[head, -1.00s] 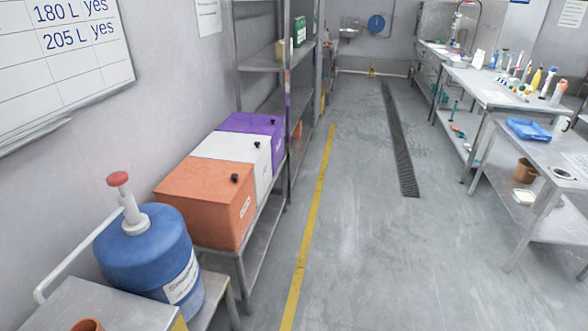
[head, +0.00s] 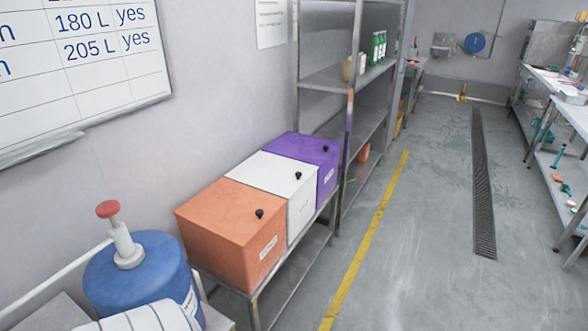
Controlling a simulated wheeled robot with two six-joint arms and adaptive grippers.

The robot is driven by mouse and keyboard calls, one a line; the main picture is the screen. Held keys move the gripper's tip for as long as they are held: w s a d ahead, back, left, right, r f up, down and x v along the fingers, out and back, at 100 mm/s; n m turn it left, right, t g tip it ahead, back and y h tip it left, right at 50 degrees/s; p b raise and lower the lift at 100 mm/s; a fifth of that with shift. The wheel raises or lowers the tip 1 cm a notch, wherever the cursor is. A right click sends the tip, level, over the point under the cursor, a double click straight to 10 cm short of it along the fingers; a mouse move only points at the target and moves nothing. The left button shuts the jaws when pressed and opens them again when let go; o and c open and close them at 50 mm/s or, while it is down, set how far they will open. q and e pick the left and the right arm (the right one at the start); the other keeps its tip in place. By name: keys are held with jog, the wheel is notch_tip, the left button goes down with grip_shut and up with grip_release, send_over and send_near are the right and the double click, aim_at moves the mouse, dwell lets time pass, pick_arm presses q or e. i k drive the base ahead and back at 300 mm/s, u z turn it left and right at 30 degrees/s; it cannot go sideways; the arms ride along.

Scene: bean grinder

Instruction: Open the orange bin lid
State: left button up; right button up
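The orange bin (head: 232,255) stands on a low metal bench along the left wall, nearest of three bins in a row. Its flat orange lid (head: 228,207) lies shut on top, with a small black knob (head: 259,213) near the right edge and a white label on the right-hand side. Neither of my grippers shows in the head view. A pale ribbed shape at the bottom left edge is cut off, and I cannot tell what it is.
A white bin (head: 274,179) and a purple bin (head: 302,150) stand behind the orange one. A blue drum (head: 135,275) with a red-topped pump (head: 108,209) stands in front of it. Metal shelves (head: 349,80) rise beyond. The floor (head: 420,250) to the right is clear.

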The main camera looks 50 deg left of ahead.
aim_at(235, 212)
jog(key=u, duration=0.5)
jog(key=i, duration=1.05)
jog(key=u, duration=0.75)
